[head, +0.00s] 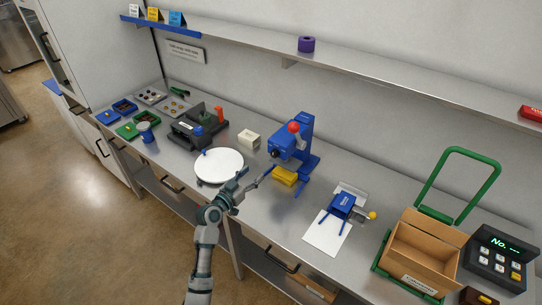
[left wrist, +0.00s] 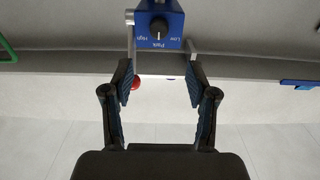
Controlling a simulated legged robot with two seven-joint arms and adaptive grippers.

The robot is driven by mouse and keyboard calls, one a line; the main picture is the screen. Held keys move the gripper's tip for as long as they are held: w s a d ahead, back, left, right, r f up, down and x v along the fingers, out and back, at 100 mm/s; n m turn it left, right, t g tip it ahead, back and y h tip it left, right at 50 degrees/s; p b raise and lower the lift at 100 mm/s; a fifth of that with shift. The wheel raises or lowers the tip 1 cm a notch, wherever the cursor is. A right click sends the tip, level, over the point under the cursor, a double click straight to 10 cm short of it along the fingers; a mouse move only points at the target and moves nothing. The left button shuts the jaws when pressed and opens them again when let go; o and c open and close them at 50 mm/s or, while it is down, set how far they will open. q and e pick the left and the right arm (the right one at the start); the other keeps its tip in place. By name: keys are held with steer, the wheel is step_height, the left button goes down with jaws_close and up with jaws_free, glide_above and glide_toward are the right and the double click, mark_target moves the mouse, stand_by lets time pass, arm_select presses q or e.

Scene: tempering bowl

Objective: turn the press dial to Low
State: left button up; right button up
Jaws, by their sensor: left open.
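The blue press (head: 306,148) with a red ball (head: 294,127) stands on the steel bench near the middle of the head view. The left wrist view shows its black dial (left wrist: 159,27) upside down on a blue face, with High, Park and Low printed around it. A pale mark on the dial seems to point at Park. My left gripper (head: 259,182) is in front and left of the press, apart from it. In the left wrist view its jaws (left wrist: 158,80) are open and empty, with the dial beyond the tips. My right gripper is not in view.
A yellow block (head: 284,175) lies at the press's foot. A white round plate (head: 219,165) is to the left. A small blue fixture (head: 343,204) and an open cardboard box (head: 424,250) are to the right. A shelf (head: 390,70) runs along the wall above.

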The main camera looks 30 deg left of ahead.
mark_target(273, 155)
arm_select(q)
steer(key=w, duration=0.4)
steer(key=w+p, duration=0.1)
steer(key=w, duration=0.3)
steer(key=w+d, duration=0.1)
steer(key=w, duration=0.3)
jaws_close()
